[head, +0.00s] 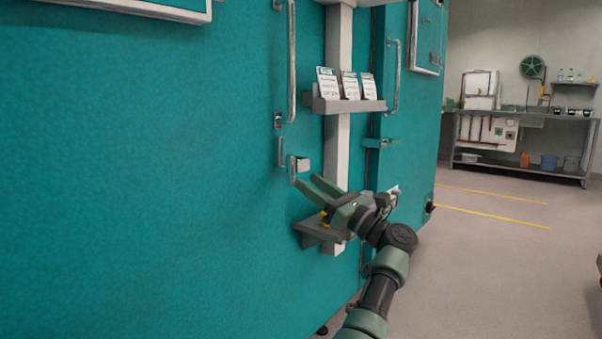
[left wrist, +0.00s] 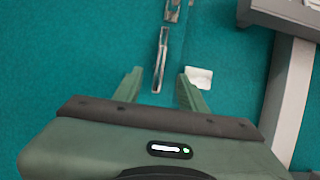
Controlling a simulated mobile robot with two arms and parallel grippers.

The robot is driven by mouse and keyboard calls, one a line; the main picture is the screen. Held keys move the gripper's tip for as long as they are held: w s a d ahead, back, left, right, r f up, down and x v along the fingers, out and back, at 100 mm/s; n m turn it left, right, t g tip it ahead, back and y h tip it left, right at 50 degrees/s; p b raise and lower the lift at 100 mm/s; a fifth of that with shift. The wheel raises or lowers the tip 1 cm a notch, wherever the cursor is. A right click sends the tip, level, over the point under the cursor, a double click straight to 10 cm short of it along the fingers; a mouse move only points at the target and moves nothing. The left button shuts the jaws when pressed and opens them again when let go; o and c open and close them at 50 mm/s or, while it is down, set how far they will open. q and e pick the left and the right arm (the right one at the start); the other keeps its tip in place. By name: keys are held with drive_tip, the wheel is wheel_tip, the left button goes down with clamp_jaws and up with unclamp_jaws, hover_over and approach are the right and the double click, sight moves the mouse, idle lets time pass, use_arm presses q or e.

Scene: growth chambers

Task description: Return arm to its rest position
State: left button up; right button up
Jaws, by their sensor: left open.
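My left arm reaches up from the bottom of the head view to the teal chamber front (head: 170,150). My left gripper (head: 306,181) is open, with its two green fingers apart, close in front of the chamber and just below a small metal latch (head: 300,164). My right gripper is in neither view.
A small grey ledge (head: 312,238) sits just below my gripper. Above is a grey holder (head: 349,106) with three cards. Long vertical handles (head: 291,62) stand out from the chamber doors. Open floor (head: 490,250) lies to the right, with a workbench (head: 540,116) far back.

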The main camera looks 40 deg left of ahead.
use_arm(q)
drive_tip(key=shift+d+f, duration=0.15)
drive_tip(key=shift+d, duration=0.2)
drive_tip(key=shift+s, duration=0.15)
